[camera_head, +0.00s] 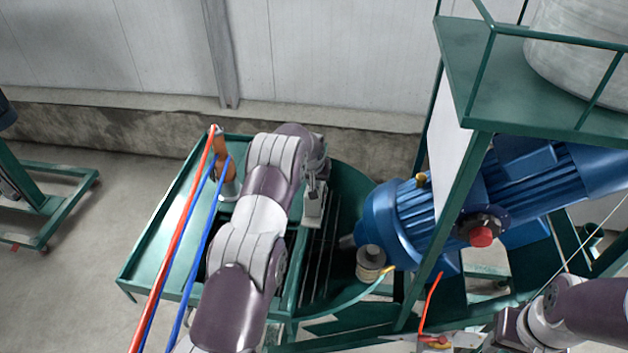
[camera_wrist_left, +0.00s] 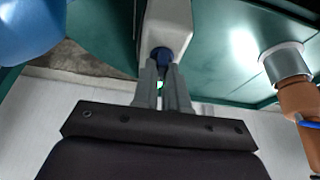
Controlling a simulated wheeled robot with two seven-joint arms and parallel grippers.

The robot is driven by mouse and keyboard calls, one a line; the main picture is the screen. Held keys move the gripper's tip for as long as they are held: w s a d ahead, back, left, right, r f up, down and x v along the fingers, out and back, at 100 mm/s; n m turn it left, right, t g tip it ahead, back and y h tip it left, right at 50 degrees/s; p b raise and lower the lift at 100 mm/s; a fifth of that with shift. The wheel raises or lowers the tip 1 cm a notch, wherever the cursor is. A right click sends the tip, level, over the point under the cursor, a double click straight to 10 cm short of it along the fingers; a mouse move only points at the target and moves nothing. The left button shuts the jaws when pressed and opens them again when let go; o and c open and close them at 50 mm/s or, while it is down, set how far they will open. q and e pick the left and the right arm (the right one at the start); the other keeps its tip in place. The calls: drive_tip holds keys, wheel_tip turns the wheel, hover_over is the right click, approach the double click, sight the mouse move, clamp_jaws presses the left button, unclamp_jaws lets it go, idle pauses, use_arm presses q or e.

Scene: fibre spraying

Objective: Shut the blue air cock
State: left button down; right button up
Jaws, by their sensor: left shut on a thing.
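The blue air cock (camera_wrist_left: 163,57) shows in the left wrist view as a small blue handle below a pale block (camera_wrist_left: 168,22). My left gripper (camera_wrist_left: 163,78) is shut on the blue handle, its two fingers close together around it. In the head view my left gripper (camera_head: 319,182) is at the green frame, left of the large blue motor; the cock itself is hidden there. My right gripper (camera_head: 474,341) is at the bottom right, near a red lever (camera_head: 431,303); its fingers are too unclear to tell their state.
A blue motor (camera_head: 400,222) with a red knob (camera_head: 481,237) stands right of my left gripper. Red and blue hoses (camera_head: 179,235) run along the left beside an orange-brown fitting (camera_head: 222,152). A green platform (camera_head: 480,65) rises at the right.

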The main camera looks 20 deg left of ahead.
use_arm(q)
drive_tip(key=n+b, duration=0.1)
drive_tip(key=b, duration=0.2)
drive_tip(key=n+y+b, duration=0.1)
drive_tip(key=n+b, duration=0.1)
drive_tip(key=b, duration=0.1)
drive_tip(key=f+n+g+b, duration=0.1)
drive_tip(key=b, duration=0.2)
drive_tip(key=shift+d+n+y+b, duration=0.15)
drive_tip(key=shift+n+y+b, duration=0.15)
drive_tip(key=shift+n, duration=0.1)
drive_tip(key=shift+r+n, duration=0.15)
drive_tip(key=shift+n, duration=0.35)
drive_tip(key=shift+r+n+g+y, duration=0.25)
drive_tip(key=shift+n+g+y, duration=0.05)
drive_tip(key=shift+n, duration=0.1)
drive_tip(key=n+p, duration=0.1)
drive_tip(key=p, duration=0.3)
drive_tip(key=n+g+p, duration=0.1)
drive_tip(key=n+p, duration=0.1)
drive_tip(key=p, duration=0.3)
drive_tip(key=shift+r+y, duration=0.3)
drive_tip(key=shift+r, duration=0.05)
drive_tip(key=shift+f+n+p, duration=0.2)
drive_tip(key=shift+n+p, duration=0.1)
drive_tip(key=shift+p, duration=0.55)
drive_tip(key=shift+f, duration=0.2)
